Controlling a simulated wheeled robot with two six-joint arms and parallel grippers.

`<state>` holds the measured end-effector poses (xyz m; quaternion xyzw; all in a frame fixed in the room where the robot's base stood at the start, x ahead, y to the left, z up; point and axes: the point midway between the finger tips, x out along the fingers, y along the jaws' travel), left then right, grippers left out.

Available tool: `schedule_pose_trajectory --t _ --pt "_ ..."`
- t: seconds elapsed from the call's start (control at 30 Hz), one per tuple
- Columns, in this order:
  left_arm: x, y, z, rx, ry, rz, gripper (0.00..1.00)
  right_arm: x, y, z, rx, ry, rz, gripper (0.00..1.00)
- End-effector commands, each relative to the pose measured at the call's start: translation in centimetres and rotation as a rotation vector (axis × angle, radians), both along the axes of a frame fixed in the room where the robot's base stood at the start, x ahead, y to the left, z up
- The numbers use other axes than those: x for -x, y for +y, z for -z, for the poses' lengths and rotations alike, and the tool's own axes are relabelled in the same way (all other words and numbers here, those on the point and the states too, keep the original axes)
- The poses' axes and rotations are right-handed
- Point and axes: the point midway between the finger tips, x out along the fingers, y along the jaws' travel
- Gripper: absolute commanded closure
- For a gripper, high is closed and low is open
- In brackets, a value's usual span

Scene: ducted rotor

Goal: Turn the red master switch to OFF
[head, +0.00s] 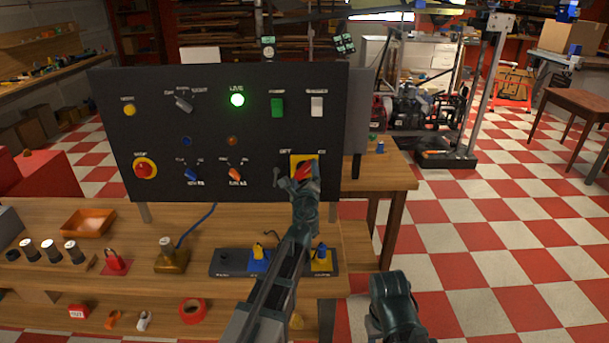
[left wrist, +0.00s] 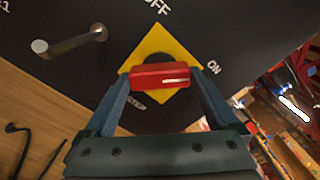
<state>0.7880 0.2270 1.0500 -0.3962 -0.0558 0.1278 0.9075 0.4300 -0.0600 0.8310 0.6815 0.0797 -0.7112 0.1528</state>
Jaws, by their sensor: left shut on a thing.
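The red master switch (head: 304,172) is a red bar handle on a yellow diamond plate, low at the right of the black panel. It also shows in the left wrist view (left wrist: 160,76), between OFF at the top and ON at the right. The handle is tilted, its upper right end towards ON. My left gripper (head: 303,182) is at the switch; in the left wrist view its fingers (left wrist: 160,78) are shut on the red handle, one at each end. A part of my right arm (head: 395,303) shows at the bottom; its fingers cannot be made out.
A peg with a pale tip (left wrist: 70,40) stands out from the panel beside the switch. The black panel (head: 215,120) carries a lit green lamp (head: 237,99), a red stop button (head: 145,169) and other knobs. A padlock (head: 116,262) and an orange tray (head: 88,222) are on the bench.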

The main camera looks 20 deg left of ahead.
Motion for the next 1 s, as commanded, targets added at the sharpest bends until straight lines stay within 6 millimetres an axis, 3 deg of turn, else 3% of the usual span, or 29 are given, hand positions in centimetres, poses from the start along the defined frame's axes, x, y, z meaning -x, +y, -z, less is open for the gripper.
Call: schedule_pose_trajectory --t 1.0 --pt "0.08 0.03 0.04 0.852 -0.245 -0.001 0.63 0.0 0.0 0.03 0.0 0.0 0.0 0.5"
